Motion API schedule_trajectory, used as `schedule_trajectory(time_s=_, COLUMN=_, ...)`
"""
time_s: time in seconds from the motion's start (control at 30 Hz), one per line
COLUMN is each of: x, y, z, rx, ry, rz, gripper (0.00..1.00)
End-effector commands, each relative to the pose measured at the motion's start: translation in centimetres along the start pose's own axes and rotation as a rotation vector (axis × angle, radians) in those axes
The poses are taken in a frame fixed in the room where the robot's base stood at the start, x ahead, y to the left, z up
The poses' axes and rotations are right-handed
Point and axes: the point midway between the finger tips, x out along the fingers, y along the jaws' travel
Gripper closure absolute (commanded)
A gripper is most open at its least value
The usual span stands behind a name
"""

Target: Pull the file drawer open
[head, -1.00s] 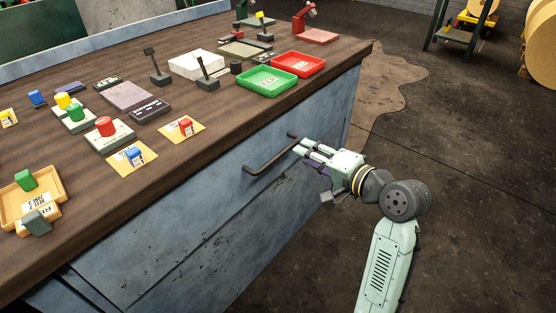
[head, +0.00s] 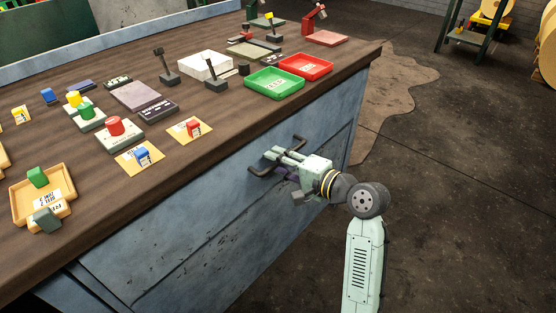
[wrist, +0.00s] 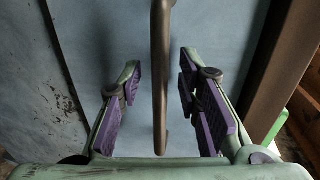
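The file drawer (head: 205,225) is a worn blue-grey panel in the desk front, looking flush with it in the head view. Its dark bar handle (head: 257,174) runs slantwise across the upper part of the panel. My gripper (head: 271,156) is at the middle of the handle and hides part of it. In the wrist view, the handle (wrist: 161,65) stands between the two purple-padded fingers of my gripper (wrist: 160,90). The fingers are open, with a gap on each side of the bar. The drawer panel (wrist: 205,25) shows behind the handle.
The wooden desk top (head: 225,130) overhangs the drawer. A green tray (head: 274,84), a red tray (head: 306,67) and several small objects stand on it.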

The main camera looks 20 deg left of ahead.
Motion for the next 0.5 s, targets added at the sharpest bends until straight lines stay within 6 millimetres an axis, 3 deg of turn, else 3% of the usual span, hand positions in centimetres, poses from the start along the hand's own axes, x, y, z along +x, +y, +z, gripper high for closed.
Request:
schedule_trajectory(time_s=0.33, x=0.46, y=0.04, z=0.00, rx=-0.001, ry=0.000, rz=0.001, gripper=0.69)
schedule_trajectory(time_s=0.5, x=0.44, y=0.03, z=0.00, rx=-0.001, ry=0.001, rz=0.001, gripper=0.80)
